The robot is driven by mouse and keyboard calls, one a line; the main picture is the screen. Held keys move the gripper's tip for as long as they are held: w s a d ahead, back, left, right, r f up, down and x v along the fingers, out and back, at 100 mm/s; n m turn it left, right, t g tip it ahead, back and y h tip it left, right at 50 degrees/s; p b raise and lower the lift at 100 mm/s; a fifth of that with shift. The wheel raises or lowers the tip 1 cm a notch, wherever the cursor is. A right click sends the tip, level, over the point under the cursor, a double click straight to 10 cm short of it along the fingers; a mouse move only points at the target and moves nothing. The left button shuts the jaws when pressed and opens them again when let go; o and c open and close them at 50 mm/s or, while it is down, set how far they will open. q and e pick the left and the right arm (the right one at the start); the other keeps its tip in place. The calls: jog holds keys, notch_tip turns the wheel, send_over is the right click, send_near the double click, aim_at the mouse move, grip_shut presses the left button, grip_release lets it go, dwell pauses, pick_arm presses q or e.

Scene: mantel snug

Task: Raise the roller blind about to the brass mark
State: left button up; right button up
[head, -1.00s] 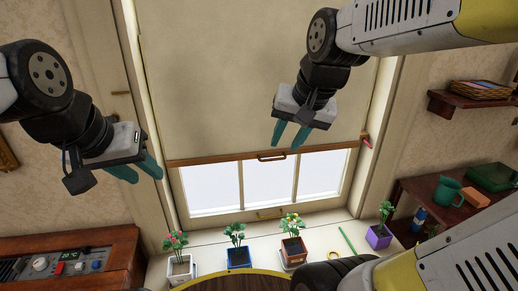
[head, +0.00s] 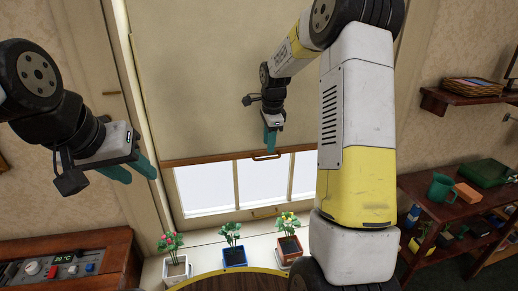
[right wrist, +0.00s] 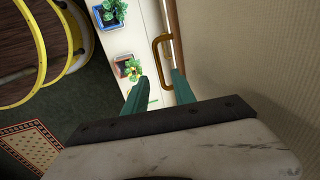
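The beige roller blind (head: 195,80) hangs partly down over the window, with a wooden bottom bar (head: 200,160) and a small wooden pull handle (head: 267,156). A small brass-coloured strip (head: 111,93) shows on the frame left of the blind. My right gripper (head: 271,145) is at the handle. In the right wrist view its two teal fingers (right wrist: 158,82) are apart, with the handle (right wrist: 157,62) between and just beyond their tips; I see no grip on it. My left gripper (head: 138,175) is open and empty, left of the blind.
Potted plants stand on the sill, including a blue pot (head: 235,257) and a white pot (head: 177,268). A radio-like wooden cabinet (head: 65,250) is at the lower left. Shelves with a green mug (head: 441,187) stand at the right. My right arm hides part of the window.

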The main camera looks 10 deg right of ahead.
aim_at(268, 159)
jog(key=f, duration=0.3)
jog(key=w+f, duration=0.1)
jog(key=f, duration=0.1)
jog(key=shift+f, duration=0.1)
grip_shut()
dwell(1.3)
